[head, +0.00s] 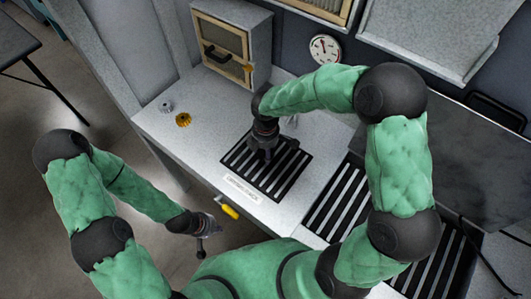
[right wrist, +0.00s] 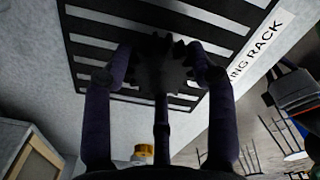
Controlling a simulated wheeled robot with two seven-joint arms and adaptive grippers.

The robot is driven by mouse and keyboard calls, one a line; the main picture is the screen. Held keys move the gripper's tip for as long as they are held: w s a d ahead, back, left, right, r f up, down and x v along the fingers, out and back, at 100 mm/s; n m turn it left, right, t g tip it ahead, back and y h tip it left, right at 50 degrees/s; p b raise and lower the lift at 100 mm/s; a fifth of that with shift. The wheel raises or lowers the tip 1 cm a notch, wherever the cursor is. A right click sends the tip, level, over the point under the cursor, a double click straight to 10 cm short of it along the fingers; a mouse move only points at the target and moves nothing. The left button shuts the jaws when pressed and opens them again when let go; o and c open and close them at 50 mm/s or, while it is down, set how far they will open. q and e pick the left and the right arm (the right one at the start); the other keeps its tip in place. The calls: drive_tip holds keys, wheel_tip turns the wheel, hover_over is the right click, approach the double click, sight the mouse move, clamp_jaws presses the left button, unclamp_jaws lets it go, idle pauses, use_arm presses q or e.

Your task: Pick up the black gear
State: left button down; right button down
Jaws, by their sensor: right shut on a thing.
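The black gear (right wrist: 163,68) is dark and toothed, and in the right wrist view it sits between the fingers of my right gripper (right wrist: 160,85). The gripper is shut on it, over the black slatted rack (right wrist: 88,50). In the head view my right gripper (head: 264,150) is above the same rack (head: 262,185); the gear is hard to make out there against the dark gripper. Whether the gear touches the slats I cannot tell. My left gripper (head: 204,227) hangs off the table's front edge, with no gear seen in it; its opening is unclear.
A yellow handle (head: 230,212) is on the table's front edge. More slatted racks (head: 337,203) lie to the right. A gauge (head: 325,49) is on the wall.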

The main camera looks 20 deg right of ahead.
drive_tip(key=s+a+r+p, duration=0.1)
drive_tip(key=s+r+p, duration=0.2)
drive_tip(key=s+r, duration=0.6)
drive_tip(key=s, duration=0.4)
drive_tip(key=shift+s+a+r, duration=0.3)
drive_tip(key=shift+s, duration=0.05)
